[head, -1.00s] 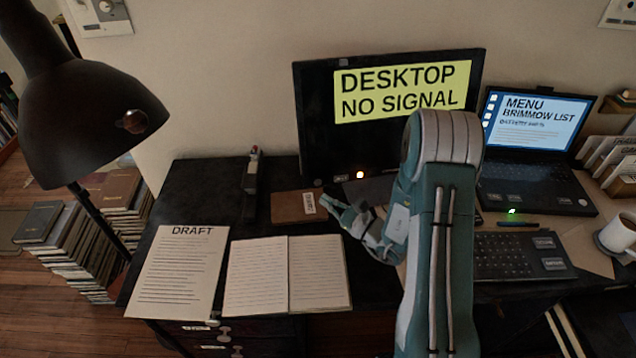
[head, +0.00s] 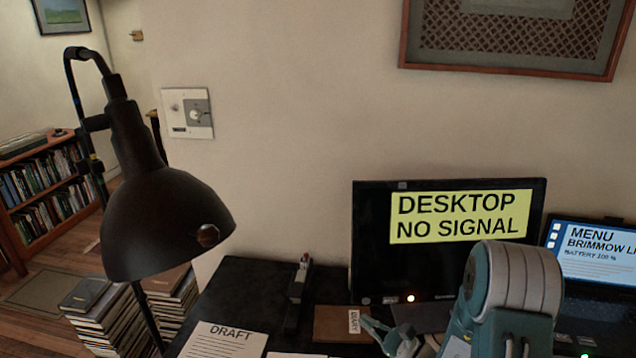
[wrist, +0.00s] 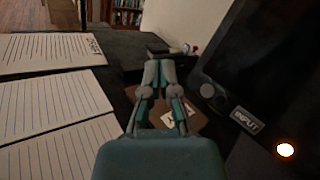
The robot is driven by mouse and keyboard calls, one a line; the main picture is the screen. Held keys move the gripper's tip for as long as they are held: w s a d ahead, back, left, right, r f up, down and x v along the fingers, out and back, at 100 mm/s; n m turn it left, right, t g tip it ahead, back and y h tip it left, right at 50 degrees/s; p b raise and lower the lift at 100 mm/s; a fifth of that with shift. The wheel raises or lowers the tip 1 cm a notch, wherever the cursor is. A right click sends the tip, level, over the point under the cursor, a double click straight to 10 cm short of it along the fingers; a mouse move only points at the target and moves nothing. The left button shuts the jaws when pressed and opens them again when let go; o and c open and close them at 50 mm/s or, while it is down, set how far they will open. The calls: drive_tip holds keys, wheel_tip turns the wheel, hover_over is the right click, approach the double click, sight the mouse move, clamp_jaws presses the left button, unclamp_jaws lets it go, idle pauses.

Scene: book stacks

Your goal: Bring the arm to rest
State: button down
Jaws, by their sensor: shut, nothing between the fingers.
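My gripper (head: 388,335) is shut and empty. In the head view it hangs over the desk in front of the monitor, and my arm partly hides it at the lower right. In the wrist view my gripper (wrist: 159,66) points across the desk top, with its fingertips together. Behind and below its fingers lies a brown folder or pad (wrist: 194,122) with a white label; it also shows in the head view (head: 333,324). I cannot tell whether the fingers touch it.
A monitor (head: 370,232) reading "DESKTOP NO SIGNAL" stands close behind my gripper. A laptop (head: 604,258) is at right. A black lamp (head: 165,215) rises at left. Papers (wrist: 50,100) lie on the desk (head: 240,290). Book stacks (head: 110,315) stand on the floor.

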drive_tip(key=s+a+r+n+g+h, duration=0.1)
drive_tip(key=s+a+r+n+g, duration=0.45)
drive_tip(key=s+n+g, duration=0.2)
drive_tip(key=s+a+r+n+g+h, duration=0.1)
drive_tip(key=s+a+r+n+g, duration=0.3)
drive_tip(key=s+r+n+g, duration=0.35)
drive_tip(key=s+d+r+n+t+h, duration=0.5)
drive_tip(key=s+d+n+t+h, duration=0.2)
drive_tip(key=s+d+h, duration=0.3)
drive_tip(key=shift+d+r+n+h, duration=0.35)
drive_tip(key=shift+d+n+h, duration=0.2)
drive_tip(key=shift+h, duration=0.55)
